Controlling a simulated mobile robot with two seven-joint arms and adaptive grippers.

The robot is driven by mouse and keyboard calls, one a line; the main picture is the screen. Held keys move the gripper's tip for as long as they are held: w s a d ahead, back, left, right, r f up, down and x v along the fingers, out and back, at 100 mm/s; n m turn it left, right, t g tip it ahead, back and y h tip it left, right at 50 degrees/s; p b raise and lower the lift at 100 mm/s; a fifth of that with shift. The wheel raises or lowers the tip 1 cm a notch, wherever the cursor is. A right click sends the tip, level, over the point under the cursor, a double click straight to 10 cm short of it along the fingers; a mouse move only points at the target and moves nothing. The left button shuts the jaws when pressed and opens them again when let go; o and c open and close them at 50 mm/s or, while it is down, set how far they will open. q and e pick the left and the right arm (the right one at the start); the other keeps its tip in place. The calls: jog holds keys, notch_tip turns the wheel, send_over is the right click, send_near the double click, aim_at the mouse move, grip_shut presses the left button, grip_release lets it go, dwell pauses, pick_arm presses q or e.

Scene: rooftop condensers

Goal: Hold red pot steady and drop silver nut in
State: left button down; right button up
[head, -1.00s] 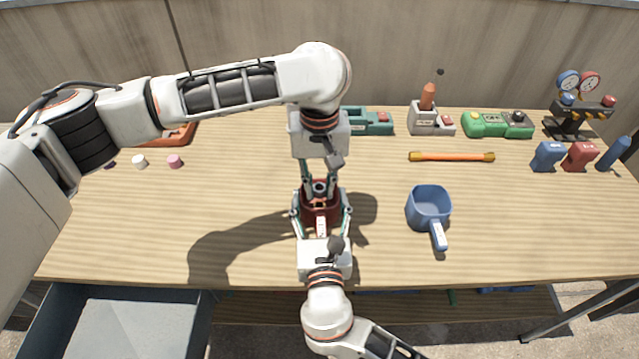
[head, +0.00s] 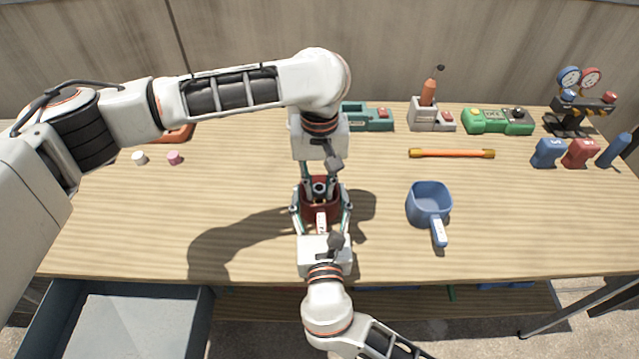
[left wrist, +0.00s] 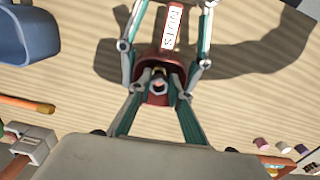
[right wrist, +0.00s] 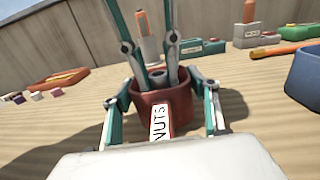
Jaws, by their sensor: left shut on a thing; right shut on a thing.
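The red pot (head: 321,207) stands on the table in the middle of the head view, its handle with a "NUTS" label toward me. My right gripper (head: 322,203) is shut on the pot, one finger on each side, as the right wrist view (right wrist: 160,108) shows. My left gripper (head: 319,186) points down over the pot, its fingertips inside the mouth. It is shut on the silver nut (left wrist: 158,87), which shows between the fingertips in the left wrist view. The pot's floor is mostly hidden by the fingers.
A blue pot (head: 428,207) stands to the right, an orange bar (head: 452,153) behind it. Switch boxes (head: 497,121) and gauges (head: 580,90) line the back right. White and pink pieces (head: 174,158) lie at the left. A grey bin (head: 130,325) is below the front left edge.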

aim_at(320, 191)
pick_arm(q)
jog(key=shift+f, duration=0.45)
dwell(0.3)
jog(key=c, duration=1.8)
grip_release()
notch_tip(320, 191, up, 18)
jog(key=shift+f, duration=0.15)
pick_arm(e)
jog(key=o, duration=1)
